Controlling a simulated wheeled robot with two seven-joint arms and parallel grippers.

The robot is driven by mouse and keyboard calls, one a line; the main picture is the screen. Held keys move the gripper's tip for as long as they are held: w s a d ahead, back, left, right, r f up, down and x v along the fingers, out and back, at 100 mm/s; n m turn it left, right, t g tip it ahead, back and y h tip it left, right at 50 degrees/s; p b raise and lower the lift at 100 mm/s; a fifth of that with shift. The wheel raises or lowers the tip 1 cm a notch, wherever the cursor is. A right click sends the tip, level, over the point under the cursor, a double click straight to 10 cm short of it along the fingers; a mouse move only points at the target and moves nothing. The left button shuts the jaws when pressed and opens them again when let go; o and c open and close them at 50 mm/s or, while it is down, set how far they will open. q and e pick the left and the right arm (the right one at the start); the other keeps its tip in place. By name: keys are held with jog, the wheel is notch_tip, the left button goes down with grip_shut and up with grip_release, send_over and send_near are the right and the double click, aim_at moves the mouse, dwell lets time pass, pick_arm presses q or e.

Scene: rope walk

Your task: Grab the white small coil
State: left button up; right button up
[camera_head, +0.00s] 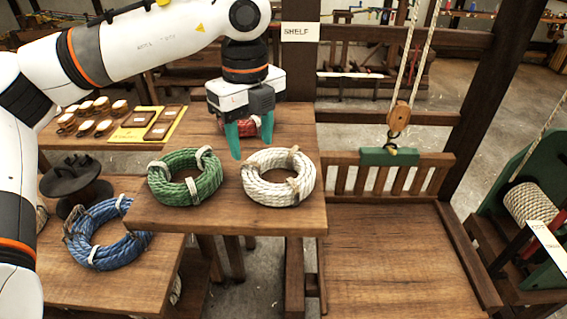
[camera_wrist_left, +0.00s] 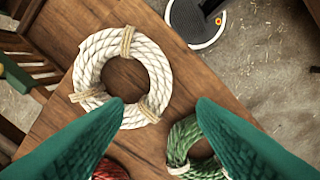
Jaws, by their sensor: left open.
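The white coil (camera_head: 262,191) is a ring of pale rope with tan ties, lying flat on the wooden shelf board (camera_head: 232,221). In the left wrist view the white coil (camera_wrist_left: 89,62) lies ahead of the fingertips, toward the upper left. My left gripper (camera_head: 251,143) has green fingers spread apart, with nothing between them. It hangs just behind the white coil, slightly left of it in the head view, in front of a red coil (camera_head: 223,125) that it partly hides. The left gripper also shows in its wrist view (camera_wrist_left: 160,106). My right gripper is not in view.
A green coil (camera_head: 158,192) lies close to the left of the white one. A blue coil (camera_head: 94,254) lies on a lower board. At right, a wooden platform (camera_head: 390,250) hangs below a pulley (camera_head: 398,117). The board's front is bare.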

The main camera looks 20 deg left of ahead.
aim_at(256, 179)
pick_arm(q)
jog(key=f, duration=0.1)
jog(key=s+f+p, duration=0.1)
jog(key=f, duration=0.1)
jog(key=shift+s+f, duration=0.15)
jog(key=shift+f, duration=0.1)
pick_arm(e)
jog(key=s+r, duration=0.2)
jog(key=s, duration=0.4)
pick_arm(q)
jog(key=f+p, duration=0.1)
jog(key=w+f+p, duration=0.1)
jog(key=f+p, duration=0.1)
jog(key=shift+d+f, duration=0.15)
jog(key=shift+f, duration=0.15)
notch_tip(256, 179, down, 2)
jog(key=shift+s, duration=0.1)
jog(key=shift+f, duration=0.2)
jog(key=c, duration=0.9)
grip_shut()
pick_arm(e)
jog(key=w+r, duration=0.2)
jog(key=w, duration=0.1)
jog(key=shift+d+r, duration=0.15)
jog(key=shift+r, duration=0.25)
